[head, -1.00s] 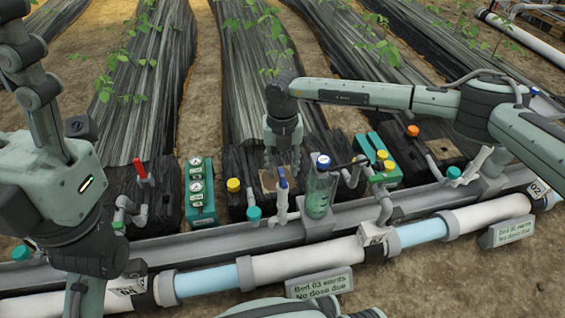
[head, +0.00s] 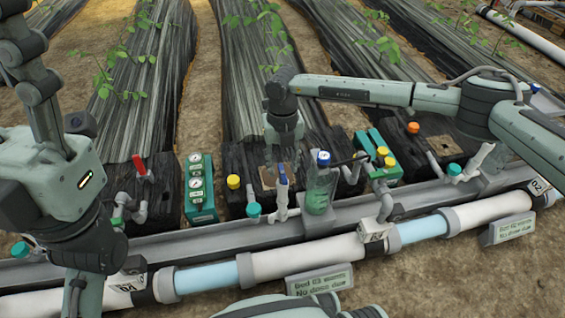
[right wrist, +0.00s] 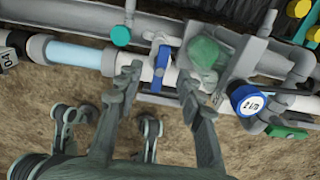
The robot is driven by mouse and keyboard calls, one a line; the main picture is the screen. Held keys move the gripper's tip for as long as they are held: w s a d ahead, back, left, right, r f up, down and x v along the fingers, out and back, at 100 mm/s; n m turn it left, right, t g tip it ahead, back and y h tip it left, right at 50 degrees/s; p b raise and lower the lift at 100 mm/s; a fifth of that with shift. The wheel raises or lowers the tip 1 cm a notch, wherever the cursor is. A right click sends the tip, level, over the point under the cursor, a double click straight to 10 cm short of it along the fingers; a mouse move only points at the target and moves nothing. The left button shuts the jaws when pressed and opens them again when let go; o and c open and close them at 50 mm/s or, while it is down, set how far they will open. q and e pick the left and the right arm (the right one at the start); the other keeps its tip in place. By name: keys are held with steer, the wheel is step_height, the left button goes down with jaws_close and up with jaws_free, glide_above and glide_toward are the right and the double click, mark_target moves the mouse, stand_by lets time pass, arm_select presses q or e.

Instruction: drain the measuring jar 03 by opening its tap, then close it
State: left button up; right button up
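The measuring jar (head: 319,192) is a clear, green-tinted bottle with a blue cap (head: 323,158), upright on the grey rail behind the "Bed 03" sign. Its green body (right wrist: 205,54) and round blue cap (right wrist: 248,101) show in the right wrist view. The tap with a blue handle (head: 283,175) stands just left of the jar; the handle (right wrist: 160,58) also shows in the wrist view. My right gripper (head: 284,152) points down at the tap. In the wrist view its fingers (right wrist: 158,74) are spread on both sides of the handle, with visible gaps.
A teal knob (head: 254,210) and yellow cap (head: 233,182) are left of the tap. A green gauge box (head: 199,187) and red-handled tap (head: 140,168) stand further left. A green block with yellow caps (head: 382,165) is close on the right. Pipes (head: 300,258) run along the front.

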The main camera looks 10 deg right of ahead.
mark_target(283, 172)
steer(key=shift+f+b, duration=1.2)
steer(key=shift+f, duration=0.95)
jaws_close()
